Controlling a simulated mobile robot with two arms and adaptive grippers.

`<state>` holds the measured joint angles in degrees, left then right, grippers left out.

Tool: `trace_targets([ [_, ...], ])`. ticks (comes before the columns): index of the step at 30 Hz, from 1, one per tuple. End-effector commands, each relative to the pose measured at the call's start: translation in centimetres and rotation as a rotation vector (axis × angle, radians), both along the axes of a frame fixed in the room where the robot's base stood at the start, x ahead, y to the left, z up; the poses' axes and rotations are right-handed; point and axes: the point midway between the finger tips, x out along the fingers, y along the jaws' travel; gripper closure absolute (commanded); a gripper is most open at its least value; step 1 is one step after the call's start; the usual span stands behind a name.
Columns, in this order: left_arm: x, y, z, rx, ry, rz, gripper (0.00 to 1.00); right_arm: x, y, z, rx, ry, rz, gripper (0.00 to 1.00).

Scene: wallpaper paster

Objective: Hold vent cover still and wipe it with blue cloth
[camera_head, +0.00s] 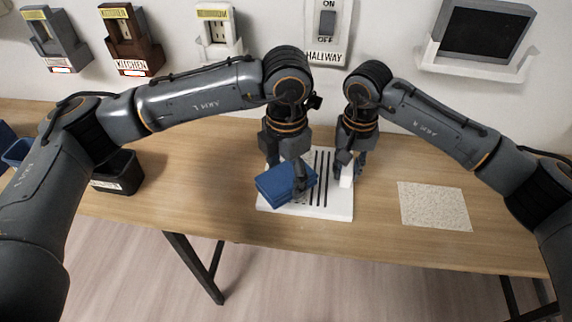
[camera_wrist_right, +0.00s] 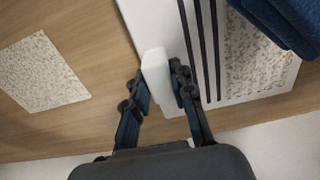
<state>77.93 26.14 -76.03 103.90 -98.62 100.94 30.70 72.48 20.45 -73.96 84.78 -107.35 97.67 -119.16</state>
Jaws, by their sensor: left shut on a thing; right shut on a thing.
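The white vent cover (camera_head: 338,204) with dark slots lies flat on the table and also shows in the right wrist view (camera_wrist_right: 150,20). The folded blue cloth (camera_head: 280,186) is over its left part, and it appears at the upper right of the wrist view (camera_wrist_right: 285,22). My left gripper (camera_head: 293,176) is shut on the blue cloth; its fingers partly hide the cover. My right gripper (camera_head: 350,170) is shut on the white raised block (camera_wrist_right: 157,76) at the cover's right edge. The block appears to be part of the cover. A speckled area shows beside the slots.
A speckled square sheet (camera_head: 434,206) lies on the wooden table (camera_head: 390,160) to the right. A dark bin (camera_head: 121,174) stands at the left, with blue containers (camera_head: 14,150) beyond. The wall behind carries labelled holders, a HALLWAY switch (camera_head: 327,30) and a framed dark panel (camera_head: 483,32).

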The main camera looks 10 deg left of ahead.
Motion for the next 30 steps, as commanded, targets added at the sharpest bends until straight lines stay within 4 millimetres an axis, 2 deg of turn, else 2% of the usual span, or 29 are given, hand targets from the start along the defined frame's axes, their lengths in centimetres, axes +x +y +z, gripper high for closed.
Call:
trace_targets([
  [8, 0.0, 0.1, -5.2, 0.001, 0.004, 0.002, 0.70, -0.2, -0.1, -0.4, -0.004, 0.009, 0.001, 1.00],
  [9, 1.1, 0.0, -4.5, -0.001, -0.002, 0.003, 0.74, -0.2, -0.1, -0.4, -0.004, 0.009, 0.001, 1.00],
  [12, 2.7, 0.0, -5.2, 0.001, 0.000, 0.005, 0.75, -0.2, -0.1, -0.4, -0.004, 0.009, 0.001, 1.00],
  [30, 11.9, 0.0, -5.2, 0.001, -0.001, 0.003, 0.75, -0.2, -0.1, -0.4, -0.004, 0.007, 0.001, 1.00],
])
